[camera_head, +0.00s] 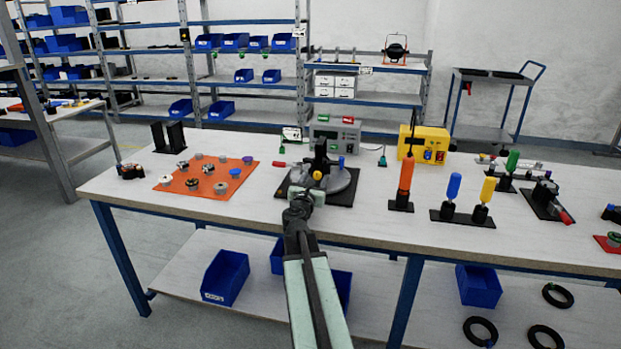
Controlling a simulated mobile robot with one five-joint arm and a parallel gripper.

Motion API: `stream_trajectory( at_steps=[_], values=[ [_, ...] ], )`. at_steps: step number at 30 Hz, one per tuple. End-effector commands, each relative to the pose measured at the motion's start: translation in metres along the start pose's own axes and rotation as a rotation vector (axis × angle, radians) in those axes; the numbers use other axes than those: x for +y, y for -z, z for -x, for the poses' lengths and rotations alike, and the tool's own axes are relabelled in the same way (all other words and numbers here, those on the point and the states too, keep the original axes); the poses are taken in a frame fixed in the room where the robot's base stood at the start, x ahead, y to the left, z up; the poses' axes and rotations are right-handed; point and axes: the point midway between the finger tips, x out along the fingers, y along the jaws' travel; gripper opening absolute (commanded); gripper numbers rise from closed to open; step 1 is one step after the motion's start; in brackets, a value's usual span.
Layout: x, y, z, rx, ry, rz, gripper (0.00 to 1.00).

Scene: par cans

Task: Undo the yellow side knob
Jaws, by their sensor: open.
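The yellow side knob (317,175) is a small bright dot on the near side of a par can (343,181), a grey rounded body with a black upright part (320,152). A blue knob (341,161) shows to its right. The par can sits on a black base (346,199) on the workbench. My gripper (314,191) is open, just below the yellow knob in the picture. I cannot tell whether its fingers touch the knob or the can. My gripper and arm hide part of the can's near side and the base.
An orange mat (240,184) with several small parts lies left. An orange-handled tool (405,174) and blue and yellow screwdrivers (454,187) stand upright right. A grey box (335,131) and yellow box (431,144) stand behind. The bench front (240,223) is mostly clear.

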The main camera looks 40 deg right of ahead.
Motion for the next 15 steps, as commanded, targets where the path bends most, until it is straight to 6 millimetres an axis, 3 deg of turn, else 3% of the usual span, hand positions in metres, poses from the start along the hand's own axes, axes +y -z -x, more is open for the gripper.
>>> stream_trajectory(
  at_steps=[8,14,15],
  values=[
    [-0.0024,-0.0002,-0.0068,0.0,0.0,0.001,0.5],
    [-0.0001,0.0,-0.0061,0.0,-0.003,0.001,0.0],
    [0.0002,0.0,-0.006,0.0,-0.003,0.001,0.0]
  ],
)
